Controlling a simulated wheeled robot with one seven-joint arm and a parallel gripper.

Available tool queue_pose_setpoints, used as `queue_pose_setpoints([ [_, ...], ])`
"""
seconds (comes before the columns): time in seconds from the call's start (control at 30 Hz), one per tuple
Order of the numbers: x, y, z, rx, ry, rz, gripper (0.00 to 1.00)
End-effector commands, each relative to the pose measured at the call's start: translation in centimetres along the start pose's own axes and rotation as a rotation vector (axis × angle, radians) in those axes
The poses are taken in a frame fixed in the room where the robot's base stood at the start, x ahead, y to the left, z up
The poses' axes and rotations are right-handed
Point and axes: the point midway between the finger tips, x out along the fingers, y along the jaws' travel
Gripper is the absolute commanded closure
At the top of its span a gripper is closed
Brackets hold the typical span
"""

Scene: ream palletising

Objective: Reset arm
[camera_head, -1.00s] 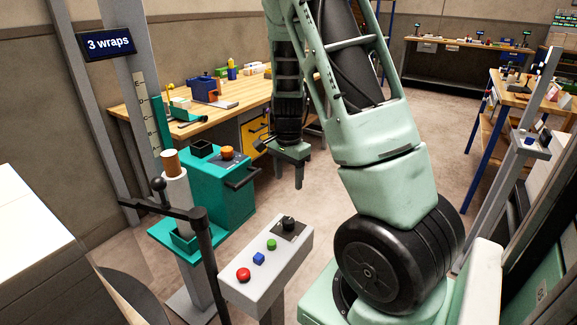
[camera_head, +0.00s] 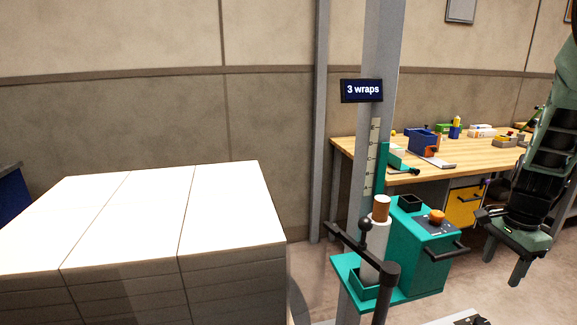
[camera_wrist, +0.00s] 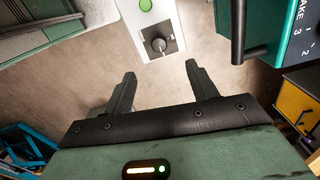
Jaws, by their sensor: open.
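My gripper (camera_head: 518,272) hangs at the right edge of the head view, fingers pointing down, right of the teal wrapping unit. In the wrist view my gripper (camera_wrist: 160,85) shows two fingers spread apart with bare floor between them. It is open and empty, touching nothing that I can see. The upper part of my arm is cut off by the head view's right edge.
A white-topped stack of reams (camera_head: 150,220) fills the lower left. The teal wrapper carriage (camera_head: 425,255) stands on a grey mast with a "3 wraps" sign (camera_head: 362,90). A wooden workbench (camera_head: 465,155) stands behind. A control box knob (camera_wrist: 158,45) shows ahead of the fingers.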

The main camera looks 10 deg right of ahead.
Motion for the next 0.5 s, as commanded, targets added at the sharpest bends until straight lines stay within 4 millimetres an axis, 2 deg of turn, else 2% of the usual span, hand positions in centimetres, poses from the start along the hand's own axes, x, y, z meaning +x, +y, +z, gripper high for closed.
queue_pose_setpoints([
  [0.07, -0.8, -0.8, 3.5, -0.123, -0.024, -0.011, 0.42],
  [0.17, -2.0, -1.4, 9.8, -0.366, -0.060, -0.025, 0.42],
  [0.2, -2.6, -1.4, 12.7, -0.482, -0.075, -0.031, 0.42],
  [0.27, -3.5, -0.8, 17.0, -0.663, -0.093, -0.039, 0.42],
  [0.3, -4.2, 0.0, 19.9, -0.788, -0.103, -0.044, 0.42],
  [0.37, -5.1, 1.5, 23.9, -0.983, -0.113, -0.050, 0.42],
  [0.4, -5.8, 2.8, 26.5, -1.116, -0.118, -0.054, 0.42],
  [0.5, -7.2, 6.8, 32.0, -1.458, -0.116, -0.060, 0.42],
])
